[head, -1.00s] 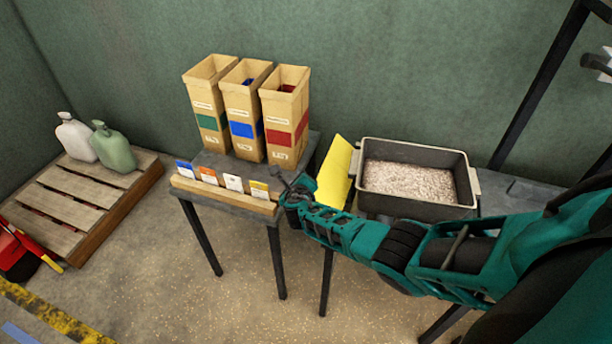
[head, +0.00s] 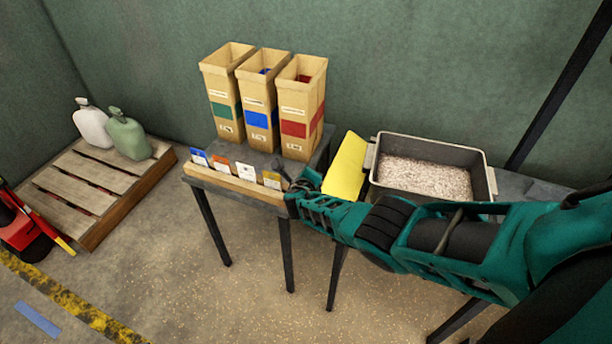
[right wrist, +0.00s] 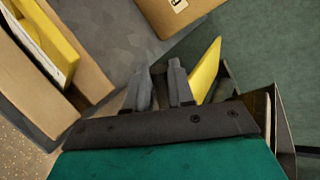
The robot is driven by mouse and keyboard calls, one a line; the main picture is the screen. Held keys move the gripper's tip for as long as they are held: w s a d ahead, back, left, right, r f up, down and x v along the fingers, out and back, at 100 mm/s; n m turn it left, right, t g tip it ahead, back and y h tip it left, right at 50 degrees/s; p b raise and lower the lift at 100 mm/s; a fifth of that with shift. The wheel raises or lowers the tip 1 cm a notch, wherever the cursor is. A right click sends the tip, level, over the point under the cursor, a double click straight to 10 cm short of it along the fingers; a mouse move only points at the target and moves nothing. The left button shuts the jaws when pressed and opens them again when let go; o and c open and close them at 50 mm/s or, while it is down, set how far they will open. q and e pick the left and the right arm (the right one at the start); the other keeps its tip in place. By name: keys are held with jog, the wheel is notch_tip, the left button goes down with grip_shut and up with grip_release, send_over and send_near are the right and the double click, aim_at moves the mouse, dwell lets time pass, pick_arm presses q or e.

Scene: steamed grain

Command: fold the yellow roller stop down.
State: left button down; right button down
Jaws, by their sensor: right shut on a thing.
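The yellow roller stop (head: 345,166) is a flat plate standing tilted along the left side of the grey tray (head: 480,197). In the right wrist view the yellow roller stop (right wrist: 206,69) shows as a narrow slanted plate just right of the fingers. My right gripper (head: 292,180) reaches in from the right, left of the stop and by the card rail. Its fingers (right wrist: 160,82) are close together around something dark that I cannot make out. Whether a finger touches the stop is unclear. My left gripper is out of view.
The tray holds pale grain. Three cardboard bins (head: 257,105) stand on the small table left of it, behind a wooden rail (head: 232,190) with several coloured cards. A pallet (head: 95,190) with two jugs stands at the far left. The floor in front is clear.

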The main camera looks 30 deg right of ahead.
jog(key=c, duration=1)
grip_release()
jog(key=shift+o, duration=0.2)
